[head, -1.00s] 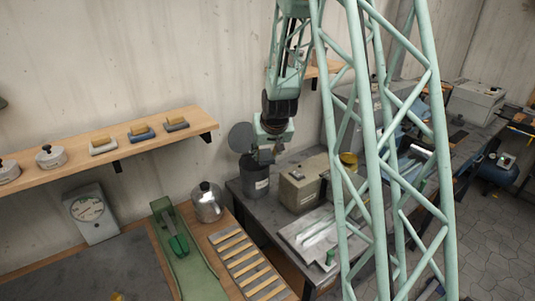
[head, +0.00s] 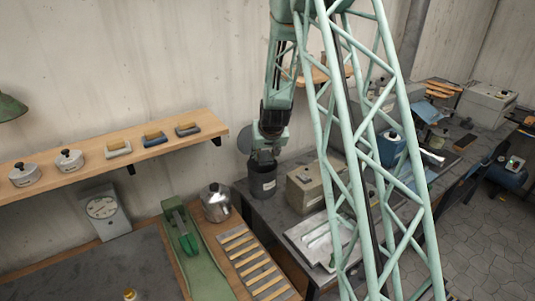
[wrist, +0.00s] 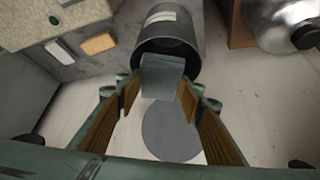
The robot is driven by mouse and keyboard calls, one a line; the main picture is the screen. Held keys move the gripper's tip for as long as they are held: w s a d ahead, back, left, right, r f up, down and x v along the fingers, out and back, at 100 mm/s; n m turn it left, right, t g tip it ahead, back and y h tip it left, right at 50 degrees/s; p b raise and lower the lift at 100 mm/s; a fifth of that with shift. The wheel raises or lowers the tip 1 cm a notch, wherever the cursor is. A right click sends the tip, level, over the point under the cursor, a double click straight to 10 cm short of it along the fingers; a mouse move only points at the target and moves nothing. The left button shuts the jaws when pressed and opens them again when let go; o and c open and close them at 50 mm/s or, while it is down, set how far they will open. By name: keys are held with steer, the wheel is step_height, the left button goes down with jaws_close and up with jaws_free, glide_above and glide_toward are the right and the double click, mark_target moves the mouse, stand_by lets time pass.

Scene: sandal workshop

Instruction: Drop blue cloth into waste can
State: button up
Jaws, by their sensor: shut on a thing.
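The waste can (head: 263,183) is a dark grey cylinder with a pale label, standing on the grey bench by the wall. It also shows in the wrist view (wrist: 180,52), its round mouth open. Its round grey lid (head: 245,140) appears raised at the wall side; the disc also shows in the wrist view (wrist: 172,132). My gripper (head: 263,157) points down just above the can. In the wrist view my gripper (wrist: 163,90) is shut on the blue-grey cloth (wrist: 160,74), which hangs at the can's mouth. The cloth is hard to make out in the head view.
A beige box (head: 304,190) stands right of the can. A metal pot (head: 215,203) stands left of it, near a slatted wooden rack (head: 248,262). A wooden shelf (head: 95,160) with brushes and tins runs along the wall. My green lattice frame hides part of the right bench.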

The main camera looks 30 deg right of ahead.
steer(key=shift+w+f+p, duration=0.3)
steer(key=shift+w+p, duration=0.05)
steer(key=shift+w, duration=0.3)
steer(key=o, duration=0.8)
steer(key=shift+o, duration=0.2)
steer(key=shift+s+a+r, duration=0.1)
steer(key=shift+r, duration=0.05)
steer(key=v, duration=1.1)
steer(key=shift+s+r, duration=0.2)
steer(key=shift+r, duration=0.05)
steer(key=shift+a, duration=0.15)
stand_by(1.0)
